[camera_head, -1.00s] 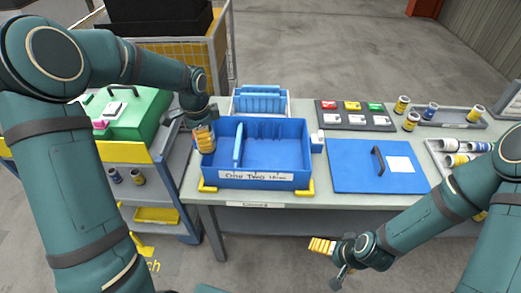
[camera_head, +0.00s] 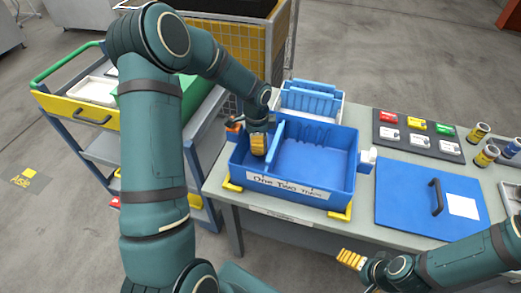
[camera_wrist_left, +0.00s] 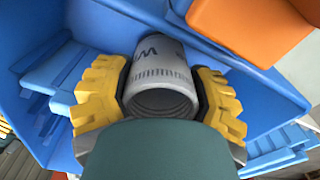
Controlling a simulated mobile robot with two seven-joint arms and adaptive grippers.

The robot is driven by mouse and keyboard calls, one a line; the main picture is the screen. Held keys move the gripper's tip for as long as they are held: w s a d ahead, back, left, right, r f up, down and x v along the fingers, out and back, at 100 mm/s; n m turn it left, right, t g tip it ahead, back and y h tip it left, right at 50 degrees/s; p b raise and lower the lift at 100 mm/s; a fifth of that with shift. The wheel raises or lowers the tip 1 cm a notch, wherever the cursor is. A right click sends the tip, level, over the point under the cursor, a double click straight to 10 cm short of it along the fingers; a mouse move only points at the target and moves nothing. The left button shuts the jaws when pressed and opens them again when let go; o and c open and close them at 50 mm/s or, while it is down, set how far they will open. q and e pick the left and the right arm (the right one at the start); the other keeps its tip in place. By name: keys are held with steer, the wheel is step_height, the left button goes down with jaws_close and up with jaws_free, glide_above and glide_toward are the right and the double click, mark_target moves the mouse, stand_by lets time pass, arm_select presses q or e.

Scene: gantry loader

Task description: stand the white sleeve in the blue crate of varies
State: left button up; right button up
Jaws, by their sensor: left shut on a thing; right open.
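The blue crate (camera_head: 310,198) stands on the table with a lettered label on its front and a blue divider (camera_head: 276,142) inside. My left gripper (camera_head: 258,145) is over the narrow compartment left of the divider, with its fingers pointing down. In the left wrist view its yellow fingers are shut on the white sleeve (camera_wrist_left: 163,72), which looks grey-white with a dark W and has an open ring end. The sleeve is hidden in the head view. Whether it touches the crate floor I cannot tell. My right gripper (camera_head: 350,260) is open and empty at the table's front.
A blue lid with a black handle (camera_head: 436,197) lies right of the crate. A smaller blue rack (camera_head: 310,100) stands behind it. A dark panel of coloured tiles (camera_head: 415,135) and several cans (camera_head: 487,155) are at the right. An orange thing (camera_wrist_left: 250,28) shows close by in the wrist view.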

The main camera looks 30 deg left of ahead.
arm_select(q)
steer(key=shift+f+b, duration=0.3)
steer(key=shift+f, duration=1.45)
steer(key=shift+f, duration=0.15)
steer(key=o, duration=1.4)
step_height(320, 180, up, 12)
steer(key=shift+s+a+r+p, duration=0.1)
steer(key=shift+a+r+p, duration=0.05)
steer(key=shift+p, duration=0.85)
